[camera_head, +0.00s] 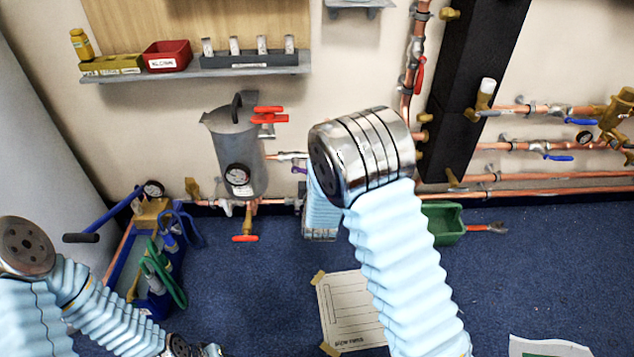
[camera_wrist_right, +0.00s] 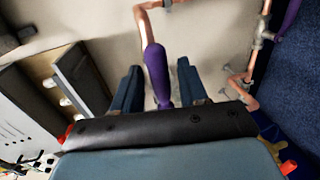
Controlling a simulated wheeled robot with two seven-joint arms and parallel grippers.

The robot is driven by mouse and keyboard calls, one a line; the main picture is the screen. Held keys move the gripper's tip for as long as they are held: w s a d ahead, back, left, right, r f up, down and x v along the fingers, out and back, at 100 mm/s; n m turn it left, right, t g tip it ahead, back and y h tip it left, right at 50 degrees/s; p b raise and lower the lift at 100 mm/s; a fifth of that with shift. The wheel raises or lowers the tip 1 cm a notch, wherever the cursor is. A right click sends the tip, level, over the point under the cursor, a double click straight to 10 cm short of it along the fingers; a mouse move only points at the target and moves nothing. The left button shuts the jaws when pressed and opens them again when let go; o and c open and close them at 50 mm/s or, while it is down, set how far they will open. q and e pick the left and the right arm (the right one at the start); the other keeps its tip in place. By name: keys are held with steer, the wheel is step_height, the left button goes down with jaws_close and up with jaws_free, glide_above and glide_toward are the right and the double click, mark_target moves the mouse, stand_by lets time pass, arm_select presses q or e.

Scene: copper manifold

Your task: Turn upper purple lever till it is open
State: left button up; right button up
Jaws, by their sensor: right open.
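A purple lever (camera_wrist_right: 157,72) stands between the fingers of my right gripper (camera_wrist_right: 158,86) in the right wrist view. The gripper is open, with a gap visible on each side of the lever. The lever's lower end is hidden behind the gripper's dark body. A second purple piece (camera_wrist_right: 290,16) shows at the upper right of that view. In the head view only a small purple bit (camera_head: 300,170) shows beside my right arm, which hides my right gripper. My left arm reaches the bottom edge of the head view, and its gripper is out of sight.
A grey tank (camera_head: 233,155) with a gauge and red handles stands left of my right arm. Copper pipes (camera_head: 520,108) run along the wall at right. A blue cart (camera_head: 150,300) with hoses is at lower left. A green tray (camera_head: 442,222) lies on the floor.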

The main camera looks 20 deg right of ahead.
steer(key=v, duration=1.3)
steer(key=s+f+m+g+y, duration=0.2)
steer(key=s+f+m+g, duration=0.15)
steer(key=f, duration=0.55)
steer(key=s+f+m+g+y, duration=0.2)
steer(key=f+m+g, duration=0.2)
steer(key=f, duration=0.5)
steer(key=s+a+f+m+g+y, duration=0.2)
steer(key=s+a+f+m+g, duration=0.1)
steer(key=s, duration=0.3)
steer(key=s+a+f+m+g+y, duration=0.2)
steer(key=s+a+f+m+g, duration=0.1)
steer(key=s+f+m, duration=0.3)
steer(key=shift+s+a+f+g+p, duration=0.25)
steer(key=shift+s+g, duration=0.2)
steer(key=shift+s, duration=0.35)
